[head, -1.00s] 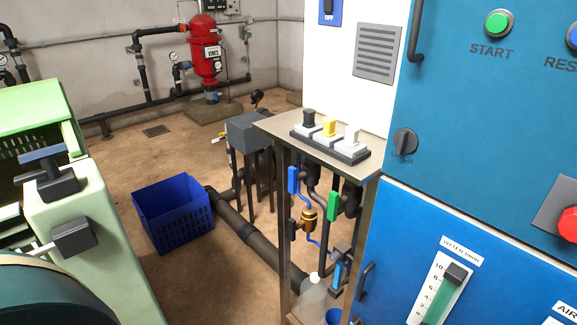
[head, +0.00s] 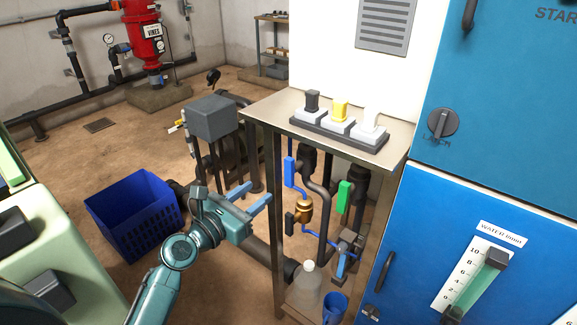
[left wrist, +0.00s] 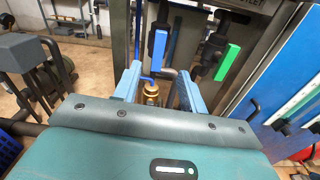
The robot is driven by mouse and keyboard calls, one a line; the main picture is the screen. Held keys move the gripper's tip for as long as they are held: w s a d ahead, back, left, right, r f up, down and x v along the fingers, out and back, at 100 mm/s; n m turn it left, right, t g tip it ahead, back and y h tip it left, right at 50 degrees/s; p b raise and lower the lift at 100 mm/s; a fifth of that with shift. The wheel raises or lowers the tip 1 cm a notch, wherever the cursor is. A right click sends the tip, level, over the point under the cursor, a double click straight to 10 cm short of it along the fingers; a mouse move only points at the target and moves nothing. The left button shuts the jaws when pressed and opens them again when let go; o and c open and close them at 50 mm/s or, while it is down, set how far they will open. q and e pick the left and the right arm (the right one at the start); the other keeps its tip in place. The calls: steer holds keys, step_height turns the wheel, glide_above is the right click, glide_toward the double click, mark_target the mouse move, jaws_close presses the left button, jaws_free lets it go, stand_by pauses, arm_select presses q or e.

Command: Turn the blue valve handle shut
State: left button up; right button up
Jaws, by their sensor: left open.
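A blue valve handle (head: 290,171) hangs upright on the dark pipework under the steel bench, left of a green handle (head: 344,197). It also shows in the left wrist view (left wrist: 159,50), just beyond the fingers. A second, slimmer blue part (head: 341,264) sits lower right on the pipework; I cannot tell whether it is a handle. My left gripper (head: 260,192) is open and empty, left of the bench's front leg, pointing toward the valves. It is apart from the blue handle. In the left wrist view its fingers (left wrist: 159,76) frame the brass fitting. My right gripper is out of view.
The bench leg (head: 274,220) stands close to my left fingers. A brass fitting (head: 303,209) and a black handle (head: 290,223) sit below the blue handle. A clear bottle (head: 307,287) and blue cup (head: 335,308) stand lower. A blue crate (head: 135,215) is on the floor left.

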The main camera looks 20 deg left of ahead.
mark_target(287, 166)
arm_select(q)
steer(key=shift+n, duration=0.4)
steer(key=x, duration=0.9)
steer(key=r+x, duration=0.1)
steer(key=x, duration=0.3)
steer(key=shift+w, duration=0.25)
steer(key=shift+c, duration=0.2)
steer(key=shift+f, duration=0.1)
jaws_close()
